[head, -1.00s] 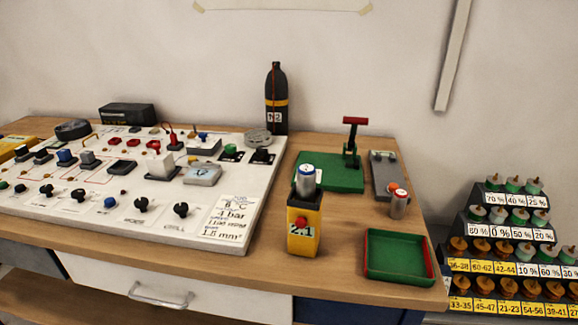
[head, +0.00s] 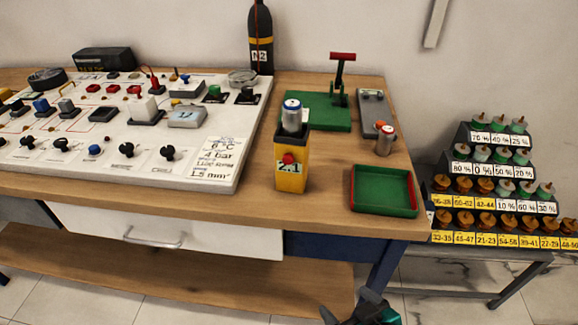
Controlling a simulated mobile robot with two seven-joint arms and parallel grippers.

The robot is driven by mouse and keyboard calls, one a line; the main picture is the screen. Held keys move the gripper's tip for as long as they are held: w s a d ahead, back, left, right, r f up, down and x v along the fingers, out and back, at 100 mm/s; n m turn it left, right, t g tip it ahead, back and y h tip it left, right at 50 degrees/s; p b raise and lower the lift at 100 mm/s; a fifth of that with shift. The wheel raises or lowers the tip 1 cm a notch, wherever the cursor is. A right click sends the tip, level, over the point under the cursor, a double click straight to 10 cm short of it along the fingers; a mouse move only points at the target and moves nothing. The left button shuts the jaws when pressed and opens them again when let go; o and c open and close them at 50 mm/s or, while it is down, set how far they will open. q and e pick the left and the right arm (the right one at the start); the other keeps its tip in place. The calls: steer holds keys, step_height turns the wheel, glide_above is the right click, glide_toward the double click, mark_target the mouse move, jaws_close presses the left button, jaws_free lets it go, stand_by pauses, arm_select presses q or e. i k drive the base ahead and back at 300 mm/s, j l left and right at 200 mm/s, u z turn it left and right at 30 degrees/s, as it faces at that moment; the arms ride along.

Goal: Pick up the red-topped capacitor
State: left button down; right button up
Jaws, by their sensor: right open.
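A small silver cylinder with a reddish top, the capacitor (head: 384,146), stands upright on the wooden table near its right edge, behind the green tray. A second silver cylinder with a blue top (head: 292,117) stands in a yellow holder (head: 291,179) marked 2.1, left of the tray. My right gripper (head: 362,306) shows at the bottom edge of the head view, low in front of the table and well away from the capacitor. It is open and empty, partly cut off by the frame. My left gripper is out of view.
A green tray with red sides (head: 383,209) lies at the table's front right corner. Behind are a green press with a red handle (head: 315,112) and a grey block (head: 372,107). A white control panel (head: 215,180) fills the left.

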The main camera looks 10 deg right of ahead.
mark_target(387, 135)
steer(key=l, duration=2.9)
steer(key=u, duration=0.45)
steer(key=l+u, duration=0.15)
steer(key=u, duration=0.7)
steer(key=l, duration=0.05)
